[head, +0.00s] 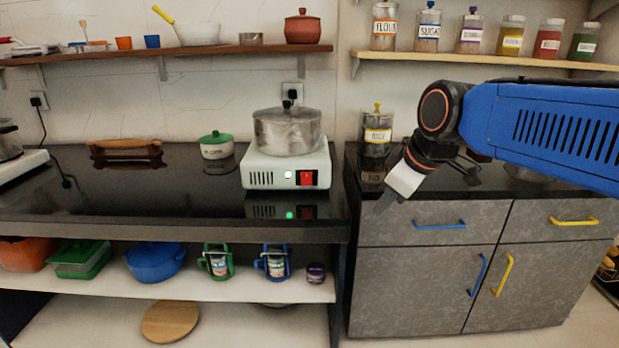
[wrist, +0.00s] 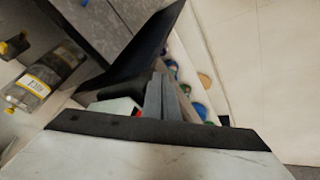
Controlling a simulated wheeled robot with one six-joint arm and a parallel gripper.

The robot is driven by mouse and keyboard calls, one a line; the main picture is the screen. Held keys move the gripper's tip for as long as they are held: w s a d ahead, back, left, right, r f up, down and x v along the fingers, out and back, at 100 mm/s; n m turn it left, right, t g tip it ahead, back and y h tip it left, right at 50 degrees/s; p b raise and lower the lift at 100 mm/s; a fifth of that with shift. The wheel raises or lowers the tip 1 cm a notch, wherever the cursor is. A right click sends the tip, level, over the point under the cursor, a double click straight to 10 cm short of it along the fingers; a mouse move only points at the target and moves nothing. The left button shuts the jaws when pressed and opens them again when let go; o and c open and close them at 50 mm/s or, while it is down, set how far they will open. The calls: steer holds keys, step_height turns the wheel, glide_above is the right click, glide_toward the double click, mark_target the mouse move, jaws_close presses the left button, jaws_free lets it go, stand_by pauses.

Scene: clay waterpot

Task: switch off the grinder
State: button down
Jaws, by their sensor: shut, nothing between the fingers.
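The white boxy base (head: 262,178) with a steel pot-shaped vessel (head: 287,132) on top looks like the grinder. It stands on the dark counter near its right end. A red switch (head: 306,178) is on its front, beside a small glowing lamp with a green reflection below. I cannot tell which way the switch is tipped. My gripper (head: 384,203) is shut and empty, to the right of the grinder, pointing down and apart from it. In the wrist view, a white corner with some red (wrist: 112,106), probably the grinder, is partly hidden behind my fingers (wrist: 165,97).
A glass jar (head: 377,136) stands on the right counter behind my gripper; it also shows in the wrist view (wrist: 42,82). A green-lidded pot (head: 216,147) is left of the grinder. Drawers with handles are below my arm. The space before the grinder's front looks clear.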

mark_target(307, 179)
steer(key=w+a+r+n+y, duration=0.1)
steer(key=w+a+r+n, duration=0.5)
steer(key=w+a, duration=0.3)
steer(key=a, duration=0.2)
steer(key=shift+w+a+r+n+y, duration=0.15)
steer(key=shift+w+a+n+y, duration=0.15)
steer(key=shift+w, duration=0.1)
steer(key=x, duration=0.9)
steer(key=w, duration=0.1)
steer(key=w+f, duration=0.1)
steer(key=w, duration=0.1)
steer(key=shift+a+f, duration=0.1)
steer(key=shift+w, duration=0.75)
steer(key=shift+f, duration=0.1)
